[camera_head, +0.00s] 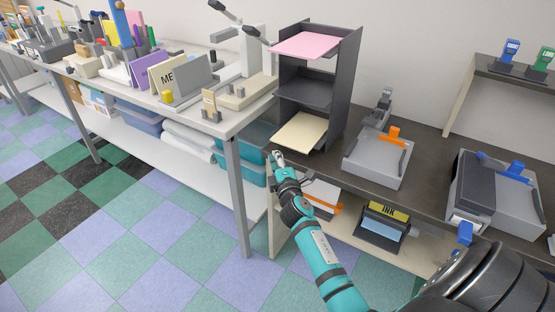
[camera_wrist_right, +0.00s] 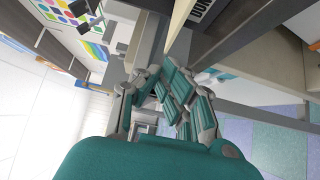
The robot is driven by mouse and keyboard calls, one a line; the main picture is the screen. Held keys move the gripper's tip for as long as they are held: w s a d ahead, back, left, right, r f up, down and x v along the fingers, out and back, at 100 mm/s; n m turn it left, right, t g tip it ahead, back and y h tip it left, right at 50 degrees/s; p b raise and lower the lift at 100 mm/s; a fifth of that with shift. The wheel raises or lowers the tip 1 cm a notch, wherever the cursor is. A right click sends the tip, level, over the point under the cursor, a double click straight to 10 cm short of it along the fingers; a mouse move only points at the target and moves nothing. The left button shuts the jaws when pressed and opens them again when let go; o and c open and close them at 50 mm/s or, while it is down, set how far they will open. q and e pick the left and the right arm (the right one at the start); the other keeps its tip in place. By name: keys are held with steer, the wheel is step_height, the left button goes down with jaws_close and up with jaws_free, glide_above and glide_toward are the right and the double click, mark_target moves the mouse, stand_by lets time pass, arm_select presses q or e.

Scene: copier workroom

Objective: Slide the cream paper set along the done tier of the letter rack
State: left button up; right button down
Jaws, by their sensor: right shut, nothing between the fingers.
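The dark letter rack (camera_head: 347,85) stands on the dark counter with several tiers. The cream paper set (camera_head: 301,133) lies on its lowest tier, its front edge sticking out past the rack. A pink paper set (camera_head: 306,45) lies on the top tier; the middle tier (camera_head: 305,92) looks empty. My right gripper (camera_head: 276,157) is shut and empty, just in front of and below the cream set's front left edge. In the right wrist view, the gripper fingers (camera_wrist_right: 176,90) show close to a cream edge (camera_wrist_right: 181,22); I cannot tell whether they touch. My left gripper is not in view.
A grey tray-like device with an orange part (camera_head: 376,160) stands right of the rack. A larger machine (camera_head: 497,190) is farther right. The white table (camera_head: 235,120) with a stapler-like device is close on the left. An ink box (camera_head: 385,222) sits on the shelf below.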

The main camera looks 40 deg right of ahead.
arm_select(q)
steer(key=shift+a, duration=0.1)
arm_select(e)
steer(key=v, duration=1)
steer(key=s+a+f+m+g+y+p, duration=0.1)
steer(key=s+a+f+m+g+y, duration=0.15)
steer(key=f, duration=0.75)
steer(key=s+a+f+m+g+y+p, duration=0.15)
steer(key=s+a+f, duration=0.25)
steer(key=f, duration=0.6)
steer(key=s+a+f+m+g+y+p, duration=0.1)
steer(key=s+a+f+g, duration=0.25)
steer(key=f, duration=0.55)
arm_select(q)
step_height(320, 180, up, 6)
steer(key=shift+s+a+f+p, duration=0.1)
steer(key=shift+p, duration=1.05)
arm_select(e)
steer(key=s+a+f+m+g, duration=0.1)
steer(key=s+f+m+g, duration=0.1)
steer(key=s+f, duration=0.4)
steer(key=s+a+f+m+g+y, duration=0.1)
steer(key=s+f, duration=0.4)
steer(key=s, duration=1.2)
steer(key=s+a+f+m+g, duration=0.2)
steer(key=s+f+g, duration=0.3)
steer(key=s, duration=0.7)
steer(key=shift+s+a+f+m+y, duration=0.15)
steer(key=shift+f+m+y, duration=0.25)
steer(key=shift+f+m, duration=0.3)
